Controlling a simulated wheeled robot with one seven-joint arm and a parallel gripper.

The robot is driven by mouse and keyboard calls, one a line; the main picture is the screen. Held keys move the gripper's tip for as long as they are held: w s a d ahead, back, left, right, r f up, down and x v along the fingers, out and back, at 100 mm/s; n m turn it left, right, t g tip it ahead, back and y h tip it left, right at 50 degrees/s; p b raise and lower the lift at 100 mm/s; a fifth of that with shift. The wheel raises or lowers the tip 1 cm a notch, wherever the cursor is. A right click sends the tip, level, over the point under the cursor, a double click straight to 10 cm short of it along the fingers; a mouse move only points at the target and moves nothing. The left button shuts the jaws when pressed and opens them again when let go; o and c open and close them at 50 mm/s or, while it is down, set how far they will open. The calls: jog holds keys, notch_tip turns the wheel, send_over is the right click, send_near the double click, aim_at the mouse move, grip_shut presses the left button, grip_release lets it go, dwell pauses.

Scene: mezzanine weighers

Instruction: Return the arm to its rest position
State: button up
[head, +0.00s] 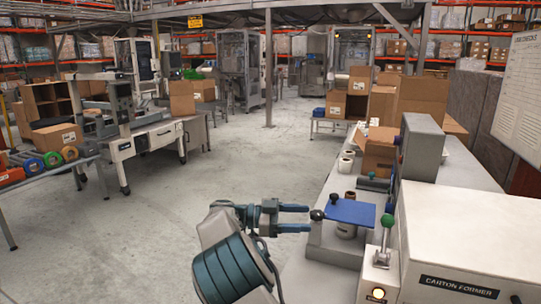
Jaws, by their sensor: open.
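My arm reaches up from the bottom of the head view, its thick banded link low and left of the bench. My gripper (307,218) points right, its two blue-grey fingers parallel with a gap between them. It is open, with nothing seen between the fingers. Its fingertips show at the left edge of a small bench device with a blue plate (350,211) and a dark knob (317,214). I cannot tell whether they touch it.
A white carton former (465,240) and a green-knobbed lever (387,222) stand right of the gripper. White rolls (345,167) and open cartons (380,150) lie farther along the bench. A roller table with coloured rolls (53,160) stands left. The grey floor (230,165) between is clear.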

jog(key=w+d+r+n+t+y, duration=0.65)
jog(key=w+d+r+t, duration=0.3)
jog(key=t, duration=0.35)
jog(key=s+a+f+n+g+y+p, duration=0.1)
jog(key=s+a+f+n+y, duration=0.2)
jog(key=s+n+y, duration=0.55)
jog(key=s+a+f+n+g+y+p, duration=0.1)
jog(key=s+a+f+n+y, duration=0.25)
jog(key=s, duration=0.85)
jog(key=s+d+f+g, duration=0.2)
jog(key=s+f+g, duration=0.1)
jog(key=s, duration=0.7)
jog(key=s+d+f+n+g, duration=0.1)
jog(key=s+f+g, duration=0.3)
jog(key=s, duration=0.7)
jog(key=shift+d, duration=0.65)
jog(key=shift+h, duration=0.25)
